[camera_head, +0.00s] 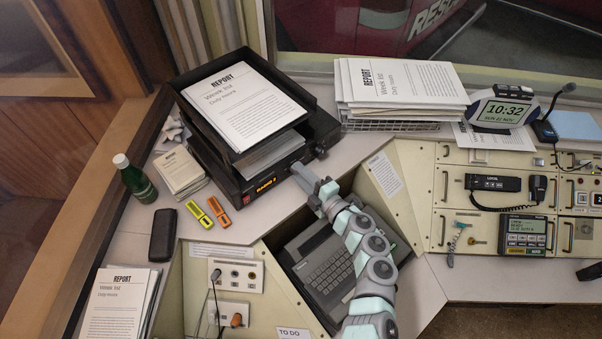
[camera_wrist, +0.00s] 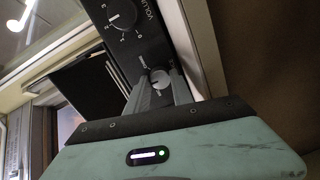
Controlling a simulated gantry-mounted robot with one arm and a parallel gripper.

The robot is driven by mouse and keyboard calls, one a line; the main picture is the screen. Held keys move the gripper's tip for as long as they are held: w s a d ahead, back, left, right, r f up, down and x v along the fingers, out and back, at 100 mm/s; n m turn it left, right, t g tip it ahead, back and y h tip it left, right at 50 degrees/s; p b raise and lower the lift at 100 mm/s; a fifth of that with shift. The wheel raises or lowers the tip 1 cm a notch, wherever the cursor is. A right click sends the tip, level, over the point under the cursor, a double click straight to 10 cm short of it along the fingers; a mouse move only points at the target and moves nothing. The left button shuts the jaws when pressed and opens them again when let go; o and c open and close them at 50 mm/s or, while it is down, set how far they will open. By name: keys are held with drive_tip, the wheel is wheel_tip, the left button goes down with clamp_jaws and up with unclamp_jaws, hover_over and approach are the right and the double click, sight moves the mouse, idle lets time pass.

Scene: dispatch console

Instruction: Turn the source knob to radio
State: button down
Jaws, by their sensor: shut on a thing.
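The black audio unit (camera_head: 240,187) sits under the paper trays, with a lit orange display (camera_head: 265,184) that seems to read "RADIO 2". My gripper (camera_head: 306,178) is at its front face, right of the display. In the wrist view my gripper (camera_wrist: 161,82) has its two fingers on either side of a small pale-faced knob (camera_wrist: 159,75), shut on it. I take this as the source knob; its label and pointer setting are too small to read. A larger knob marked "VOLUME" (camera_wrist: 122,15) is apart from the fingers. In the head view my fingers hide the held knob.
The letter tray (camera_head: 180,82) with report papers stands on the unit. A green bottle (camera_head: 135,180), note stack (camera_head: 180,170) and two highlighters (camera_head: 209,214) are to the left. A typewriter-like keyboard device (camera_head: 325,270) lies recessed below my arm. A paper pile (camera_head: 400,85) is to the right.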

drive_tip(key=c, duration=1.4)
unclamp_jaws()
drive_tip(key=shift+d, duration=0.1)
drive_tip(key=b+v, duration=0.1)
drive_tip(key=v, duration=0.9)
drive_tip(key=shift+s+d+r, duration=0.15)
drive_tip(key=shift+s, duration=0.1)
